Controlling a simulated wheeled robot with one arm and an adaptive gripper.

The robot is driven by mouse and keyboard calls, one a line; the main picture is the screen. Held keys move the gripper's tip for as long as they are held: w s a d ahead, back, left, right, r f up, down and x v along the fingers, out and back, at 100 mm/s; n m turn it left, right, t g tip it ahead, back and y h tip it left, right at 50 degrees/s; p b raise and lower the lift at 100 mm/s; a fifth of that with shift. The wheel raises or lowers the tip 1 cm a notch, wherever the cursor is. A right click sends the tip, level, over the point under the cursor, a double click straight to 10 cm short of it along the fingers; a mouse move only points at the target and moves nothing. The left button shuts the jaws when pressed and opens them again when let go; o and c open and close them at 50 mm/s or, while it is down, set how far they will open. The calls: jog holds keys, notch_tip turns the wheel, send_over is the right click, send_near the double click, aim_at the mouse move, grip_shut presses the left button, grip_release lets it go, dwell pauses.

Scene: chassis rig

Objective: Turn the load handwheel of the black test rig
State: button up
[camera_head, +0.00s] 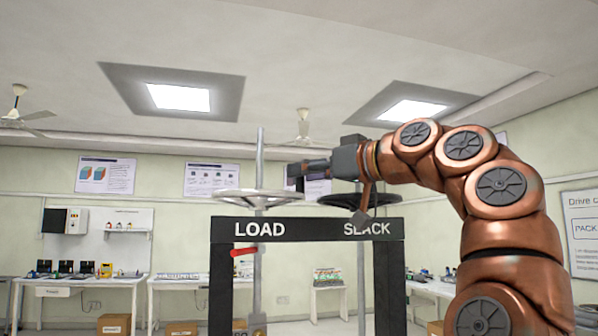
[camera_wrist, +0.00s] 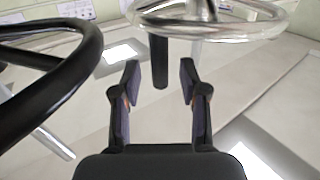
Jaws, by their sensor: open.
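The black test rig frame (camera_head: 308,227) carries the white words LOAD and SLACK. The silver load handwheel (camera_head: 257,198) sits above LOAD on an upright screw; it also shows at the top of the wrist view (camera_wrist: 262,30). A dark peg-like grip (camera_wrist: 159,62) joins its rim. My gripper (camera_head: 300,169) is level, pointing left, just above the load wheel's right side. Its fingers are open, one on each side of the dark peg in the wrist view. Contact is not visible.
The black slack handwheel (camera_head: 346,200) lies under my wrist and fills the left of the wrist view (camera_wrist: 85,70). A red pointer (camera_head: 243,251) is on the load screw's side below the beam. Benches (camera_head: 190,284) stand well behind.

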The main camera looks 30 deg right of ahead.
jog(key=shift+x, duration=1.15)
grip_shut()
